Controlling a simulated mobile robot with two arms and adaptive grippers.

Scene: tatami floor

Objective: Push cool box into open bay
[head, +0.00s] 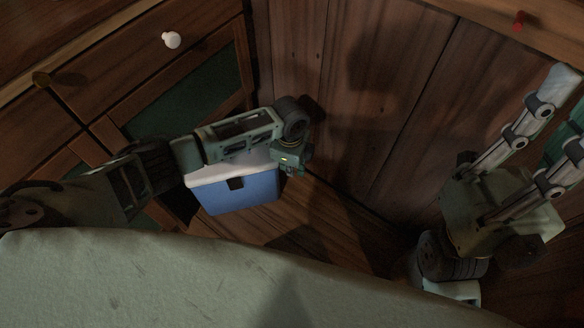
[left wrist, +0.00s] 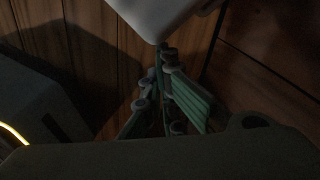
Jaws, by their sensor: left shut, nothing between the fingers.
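The cool box (head: 238,194) is blue with a white lid and a dark latch. It sits on the wooden floor beside the left cabinet. Its white lid (left wrist: 155,15) shows at the top of the left wrist view. My left arm crosses above the box and hides part of its lid. My left gripper (left wrist: 161,48) is shut and empty, its tips close to the lid; I cannot tell whether they touch. A dark gap (head: 177,197) in the cabinet front, left of the box, may be the open bay. My right gripper (head: 562,120) is at the right edge, its tips partly cut off.
The left cabinet (head: 120,60) has drawers, a white knob (head: 171,40) and green panels. A plank wall (head: 350,80) stands behind the box, with a red knob (head: 520,19) at top right. Bare wooden floor (head: 330,228) lies right of the box.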

